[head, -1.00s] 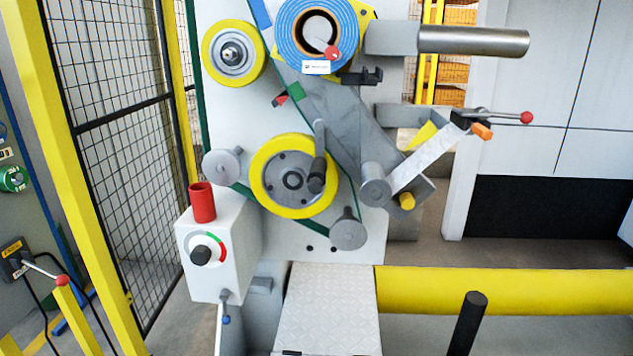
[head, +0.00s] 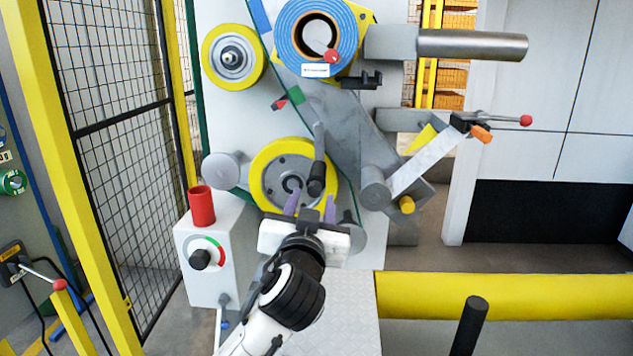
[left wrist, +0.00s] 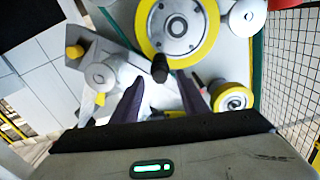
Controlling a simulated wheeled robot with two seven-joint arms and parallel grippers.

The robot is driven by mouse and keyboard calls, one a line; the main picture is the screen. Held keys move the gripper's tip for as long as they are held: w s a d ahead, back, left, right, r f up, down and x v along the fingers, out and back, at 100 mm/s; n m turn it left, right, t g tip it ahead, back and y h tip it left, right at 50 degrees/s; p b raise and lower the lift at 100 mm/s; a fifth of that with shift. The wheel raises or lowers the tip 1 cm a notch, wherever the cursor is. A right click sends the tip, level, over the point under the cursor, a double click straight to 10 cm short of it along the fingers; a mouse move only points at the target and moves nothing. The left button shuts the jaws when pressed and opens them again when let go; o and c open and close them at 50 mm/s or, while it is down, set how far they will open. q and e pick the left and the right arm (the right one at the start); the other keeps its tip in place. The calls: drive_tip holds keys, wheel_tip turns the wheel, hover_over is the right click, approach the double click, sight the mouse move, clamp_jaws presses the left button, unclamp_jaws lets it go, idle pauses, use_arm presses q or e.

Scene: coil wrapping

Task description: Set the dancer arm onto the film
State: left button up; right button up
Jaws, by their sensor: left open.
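A pale arm (head: 425,160), which may be the dancer arm, slants up right from a grey roller (head: 375,189) and stands apart from the film. A grey lever with a black knob (head: 316,180) sits in front of the yellow-rimmed wheel (head: 262,163). My left gripper (head: 311,203) is open just below the knob. In the left wrist view the knob (left wrist: 160,68) shows between and slightly beyond the spread fingertips (left wrist: 160,84). My right gripper is out of view.
A white control box (head: 212,265) with a red cylinder (head: 201,205) on top stands left of my gripper. A red-ball lever (head: 526,120) juts out at right. A yellow beam (head: 500,297) crosses low at right. A mesh fence (head: 120,150) closes the left.

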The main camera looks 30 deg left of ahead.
sight(317, 181)
use_arm(q)
drive_tip(key=x, duration=1)
drive_tip(key=shift+w+p, duration=0.1)
drive_tip(key=shift+p, duration=0.3)
clamp_jaws()
